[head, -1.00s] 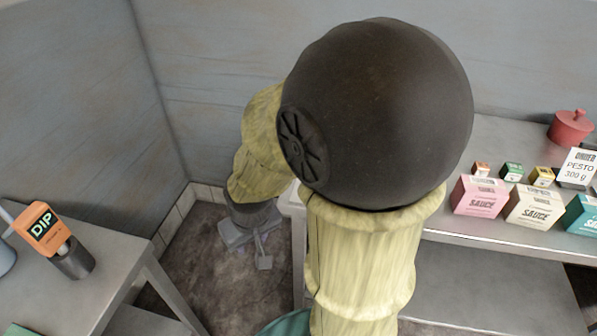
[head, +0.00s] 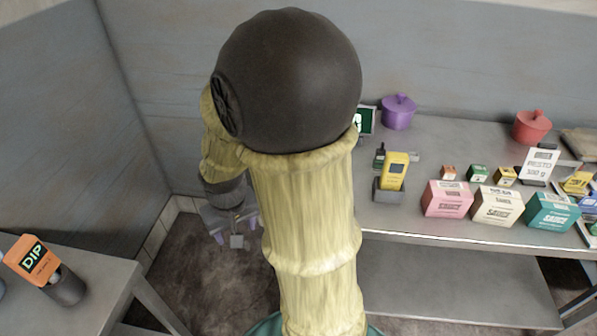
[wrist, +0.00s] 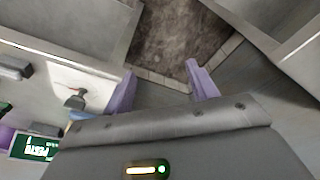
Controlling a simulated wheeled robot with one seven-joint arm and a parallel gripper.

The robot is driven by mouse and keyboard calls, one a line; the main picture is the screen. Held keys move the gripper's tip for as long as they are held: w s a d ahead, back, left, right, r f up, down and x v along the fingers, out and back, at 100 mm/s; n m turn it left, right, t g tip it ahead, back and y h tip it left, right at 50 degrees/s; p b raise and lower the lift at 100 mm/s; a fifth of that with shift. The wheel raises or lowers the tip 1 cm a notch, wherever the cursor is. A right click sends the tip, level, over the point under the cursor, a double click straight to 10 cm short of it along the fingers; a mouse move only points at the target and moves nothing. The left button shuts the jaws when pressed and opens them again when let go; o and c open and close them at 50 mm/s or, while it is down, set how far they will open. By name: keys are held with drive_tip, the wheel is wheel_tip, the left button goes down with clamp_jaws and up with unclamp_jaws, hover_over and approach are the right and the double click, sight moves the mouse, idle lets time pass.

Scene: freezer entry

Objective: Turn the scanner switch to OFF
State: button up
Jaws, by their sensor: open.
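A yellow handheld device (head: 397,166), which looks like the scanner, stands in a grey holder (head: 388,195) near the left end of the right-hand steel table. I cannot make out a switch on it or its setting. My gripper (head: 236,232) hangs over the floor gap left of that table, apart from the device. In the wrist view its two purple fingers (wrist: 162,84) are spread with nothing between them, pointing towards the floor. My arm hides the table's left end in the head view.
Dark floor (head: 195,265) lies open between the tables.

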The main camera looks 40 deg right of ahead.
drive_tip(key=w+d+r+m+g+p, duration=0.15)
drive_tip(key=d+r+m+p, duration=0.25)
drive_tip(key=d+r+p, duration=0.55)
drive_tip(key=w+d+r+m+p, duration=0.2)
drive_tip(key=d+r+m+p, duration=0.2)
drive_tip(key=d+p, duration=0.55)
drive_tip(key=d+f, duration=0.1)
drive_tip(key=f, duration=1)
drive_tip(key=d+f, duration=0.1)
drive_tip(key=f, duration=0.5)
drive_tip(key=shift+w+d, duration=0.15)
drive_tip(key=shift+d, duration=0.15)
drive_tip(key=shift+r, duration=0.1)
drive_tip(key=c, duration=1)
